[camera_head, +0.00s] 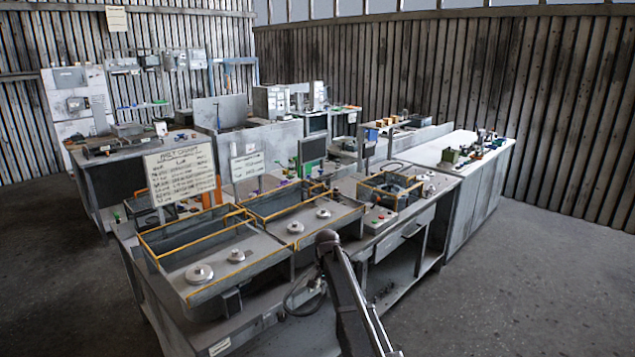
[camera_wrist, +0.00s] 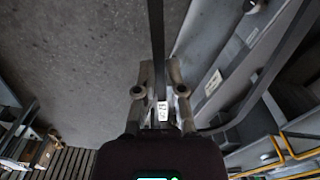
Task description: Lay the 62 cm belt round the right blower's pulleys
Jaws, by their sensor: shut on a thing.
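In the wrist view my gripper (camera_wrist: 160,100) is shut on a dark belt (camera_wrist: 156,45). A small white tag on the belt sits between the fingers; its print is too small to read surely. The belt runs up the picture and a dark band also curves off to the right. In the head view the right blower housing (camera_head: 268,207) has an orange rim and two pale pulleys, a nearer one (camera_head: 295,227) and a farther one (camera_head: 323,213). No belt shows round them. My gripper is not clearly seen there; a dark loop hangs at the bench front beside my arm.
The left blower housing (camera_head: 185,235) stands beside it with two pulleys (camera_head: 199,273). A sign board (camera_head: 180,170) stands behind it. A control box (camera_head: 378,218) and an orange-framed unit (camera_head: 390,189) are to the right. Open floor lies at the right.

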